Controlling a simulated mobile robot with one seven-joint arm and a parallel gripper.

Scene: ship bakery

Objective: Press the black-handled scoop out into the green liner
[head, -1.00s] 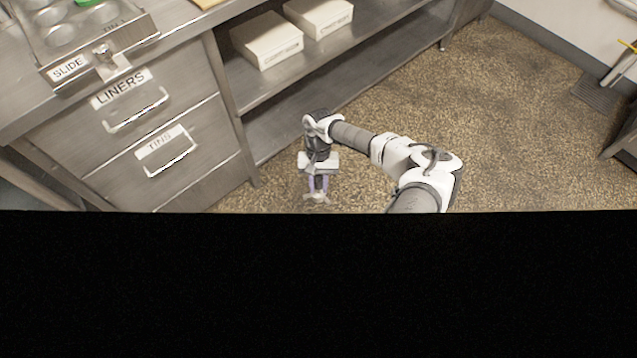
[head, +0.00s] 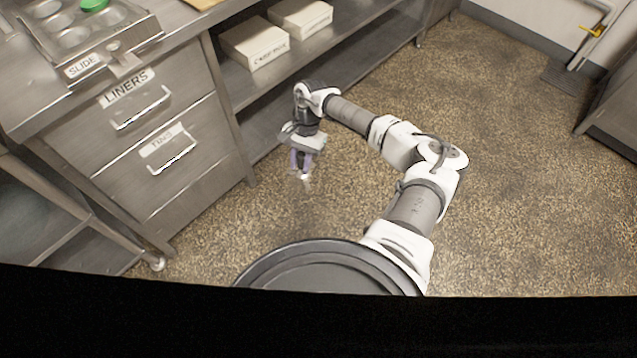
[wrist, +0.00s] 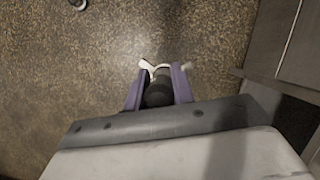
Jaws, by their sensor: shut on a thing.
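My gripper (head: 302,170) hangs over the speckled floor, in front of the counter's open shelves. In the wrist view my gripper (wrist: 158,88) has its purple fingers shut on the black handle of the scoop (wrist: 158,95). A pale metal part of the scoop shows beyond the fingertips; whether it holds anything cannot be seen. The green liner (head: 94,4) sits in a cup of the metal muffin tin (head: 75,37) on the counter, at the top left of the head view, partly cut off by the frame edge.
A "SLIDE" label (head: 84,66) and a metal knob are at the tin's front. Below are drawers labelled "LINERS" (head: 128,87) and "TINS" (head: 167,143). White cake boxes (head: 255,43) stand on the shelf. The floor to the right is open.

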